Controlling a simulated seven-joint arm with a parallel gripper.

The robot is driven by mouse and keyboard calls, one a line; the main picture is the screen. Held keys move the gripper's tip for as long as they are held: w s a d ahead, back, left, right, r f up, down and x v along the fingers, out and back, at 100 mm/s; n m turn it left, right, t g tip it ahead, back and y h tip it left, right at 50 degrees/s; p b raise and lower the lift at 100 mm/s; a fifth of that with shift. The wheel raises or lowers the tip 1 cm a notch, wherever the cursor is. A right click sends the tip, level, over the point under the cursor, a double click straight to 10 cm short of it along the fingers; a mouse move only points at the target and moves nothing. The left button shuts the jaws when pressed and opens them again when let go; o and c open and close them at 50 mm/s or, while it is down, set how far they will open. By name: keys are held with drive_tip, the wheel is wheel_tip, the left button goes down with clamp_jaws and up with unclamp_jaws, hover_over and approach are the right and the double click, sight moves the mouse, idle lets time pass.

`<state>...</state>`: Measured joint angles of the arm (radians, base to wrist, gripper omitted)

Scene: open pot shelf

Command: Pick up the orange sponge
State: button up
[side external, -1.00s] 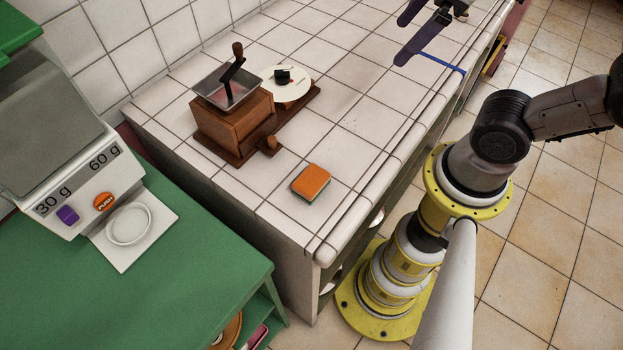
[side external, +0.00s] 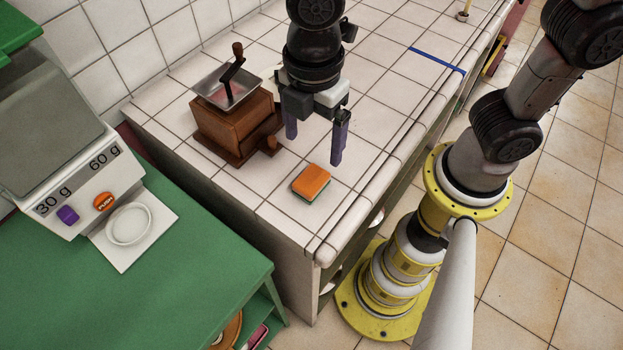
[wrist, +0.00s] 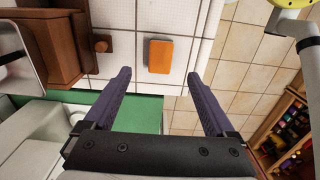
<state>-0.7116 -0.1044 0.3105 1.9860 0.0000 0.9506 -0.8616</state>
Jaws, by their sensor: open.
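The orange sponge (side external: 311,181) lies flat on the white tiled counter (side external: 345,210), orange side up with a dark green underside. It also shows in the wrist view (wrist: 171,56), above and between the two finger tips in the picture. My gripper (side external: 314,150) is open and empty, with its purple fingers pointing down above the counter, just behind the sponge. The fingers are apart from the sponge. In the wrist view my gripper (wrist: 160,73) has its fingers wide apart, wider than the sponge.
A wooden coffee grinder (side external: 235,120) with a crank stands left of my gripper, its knob close to the sponge. A green table (side external: 170,290) with a white dispenser (side external: 80,180) stands at the left. The counter's front edge (side external: 365,205) is right of the sponge.

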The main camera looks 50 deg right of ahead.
sight(313, 177)
wheel_tip(313, 177, down, 9)
drive_tip(key=shift+s+a+f, duration=0.1)
drive_tip(key=shift+a+f, duration=0.05)
drive_tip(key=shift+f, duration=0.05)
clamp_jaws()
idle(0.7)
drive_tip(key=shift+r, duration=0.1)
drive_tip(key=shift+r, duration=0.55)
wheel_tip(313, 177, up, 2)
drive_tip(key=shift+s+r, duration=0.1)
drive_tip(key=shift+r, duration=0.15)
drive_tip(key=s+d+r, duration=0.9)
drive_tip(key=s, duration=0.1)
drive_tip(key=shift+s+d, duration=0.15)
drive_tip(key=shift+s, duration=0.05)
drive_tip(key=shift+r, duration=0.1)
